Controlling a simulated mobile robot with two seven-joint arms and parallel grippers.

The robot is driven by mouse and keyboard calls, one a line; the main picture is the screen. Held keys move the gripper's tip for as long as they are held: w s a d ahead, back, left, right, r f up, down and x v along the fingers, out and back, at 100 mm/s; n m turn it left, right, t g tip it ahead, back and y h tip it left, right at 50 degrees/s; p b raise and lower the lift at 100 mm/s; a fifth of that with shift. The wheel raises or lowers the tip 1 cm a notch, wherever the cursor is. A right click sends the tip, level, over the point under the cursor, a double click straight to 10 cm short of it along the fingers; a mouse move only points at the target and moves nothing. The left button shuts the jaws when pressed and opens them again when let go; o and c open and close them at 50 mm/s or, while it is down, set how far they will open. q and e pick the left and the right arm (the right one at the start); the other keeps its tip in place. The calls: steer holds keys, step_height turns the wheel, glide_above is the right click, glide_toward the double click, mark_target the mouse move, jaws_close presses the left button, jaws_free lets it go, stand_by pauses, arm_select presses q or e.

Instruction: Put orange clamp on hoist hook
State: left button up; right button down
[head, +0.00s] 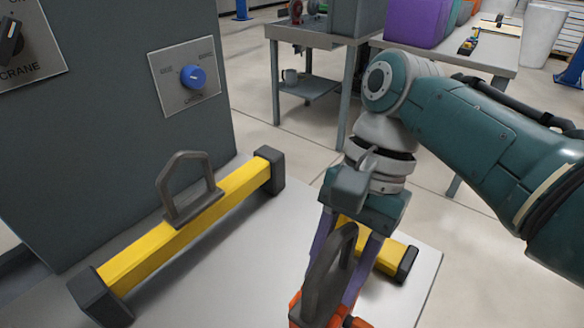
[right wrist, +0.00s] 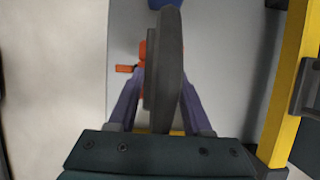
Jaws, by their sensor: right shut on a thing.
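My right gripper (head: 345,262) has purple fingers and points down over the white table. It is shut on the orange clamp (head: 297,312), which has a dark grey loop (head: 327,275) standing up beside the fingers. The clamp's lower part is cut off by the bottom edge of the head view. In the right wrist view the loop (right wrist: 166,70) appears edge-on between the fingers, with orange parts of the clamp (right wrist: 124,69) beyond. I cannot make out a hoist hook in either view. My left gripper is not in view.
A yellow bar (head: 145,252) with dark ends and a grey handle (head: 183,215) lies on the white table (head: 235,275). A shorter yellow piece (head: 388,257) lies behind my gripper. A grey panel (head: 110,120) with a blue knob (head: 194,77) stands left. Benches (head: 310,40) stand behind.

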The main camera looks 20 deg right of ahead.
steer(key=shift+w+f+p, duration=0.1)
steer(key=shift+f+p, duration=0.2)
steer(key=shift+f, duration=0.65)
steer(key=shift+c, duration=1.6)
jaws_free()
